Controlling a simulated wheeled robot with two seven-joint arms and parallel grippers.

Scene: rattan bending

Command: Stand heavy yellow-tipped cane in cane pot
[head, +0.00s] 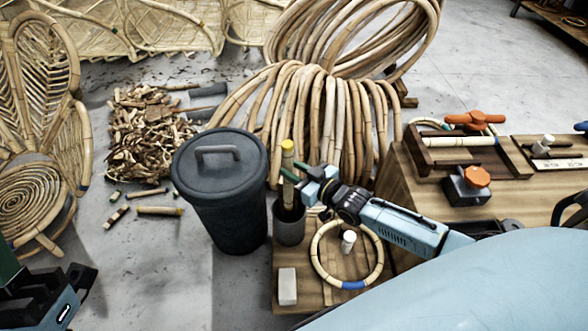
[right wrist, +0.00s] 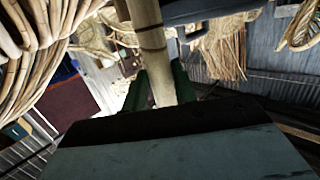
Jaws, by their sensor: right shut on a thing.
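The yellow-tipped cane (head: 287,152) stands close to upright, its yellow end on top. My right gripper (head: 289,181) is shut on it below the yellow tip. In the right wrist view the pale cane (right wrist: 152,45) with dark bands runs between the green fingers (right wrist: 166,88). The grey cane pot (head: 289,228) is directly under the gripper. The cane's lower part appears to pass into the pot's mouth, but the gripper partly hides this and its bottom end is not visible. My left gripper (head: 45,300) is partly in view at the lower left, apart from the cane.
A dark lidded bin (head: 222,190) stands just left of the pot. On the low wooden board (head: 305,268) are a cane ring (head: 346,282), a white cylinder (head: 348,241) and a white block (head: 287,286). Cane coils (head: 335,110) rise behind. A workbench (head: 425,205) stands at right.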

